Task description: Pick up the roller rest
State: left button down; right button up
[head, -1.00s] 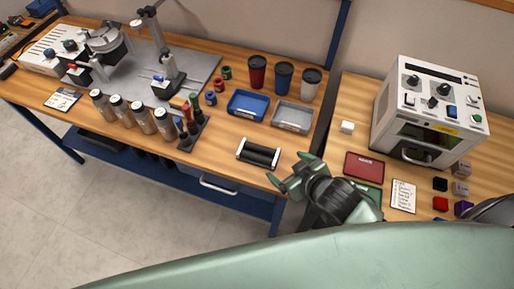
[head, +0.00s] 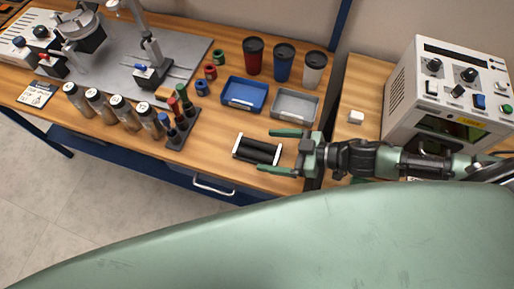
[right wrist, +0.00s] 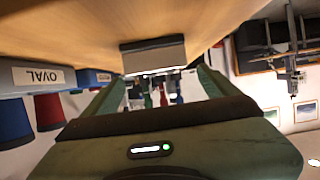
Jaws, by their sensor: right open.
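The roller rest (head: 257,150) has two black rollers between white end plates. It lies on the wooden bench near its front edge, in the head view. My right gripper (head: 266,152) is open, with its green fingers pointing left. One finger is on the far side of the roller rest and one on the near side; I cannot tell whether they touch it. In the right wrist view, the end of the roller rest (right wrist: 153,55) shows ahead between the open fingers (right wrist: 155,85). My left gripper is not in view.
A blue tray (head: 245,96) and a grey tray (head: 295,106) lie behind the roller rest. Three cups, including a red one (head: 253,57), stand farther back. A dark rack (head: 180,132) with coloured tools stands to the left. A white machine (head: 452,95) is at right.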

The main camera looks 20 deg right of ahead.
aim_at(257, 149)
jog(key=p+x, duration=0.1)
jog(key=x, duration=0.3)
jog(key=shift+w+a+f, duration=0.15)
jog(key=shift+f, duration=0.1)
jog(key=shift+w+a+f, duration=0.15)
jog(key=shift+a, duration=0.05)
jog(key=c, duration=1.7)
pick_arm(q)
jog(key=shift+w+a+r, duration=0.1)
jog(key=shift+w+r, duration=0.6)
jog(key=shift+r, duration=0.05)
pick_arm(e)
grip_shut()
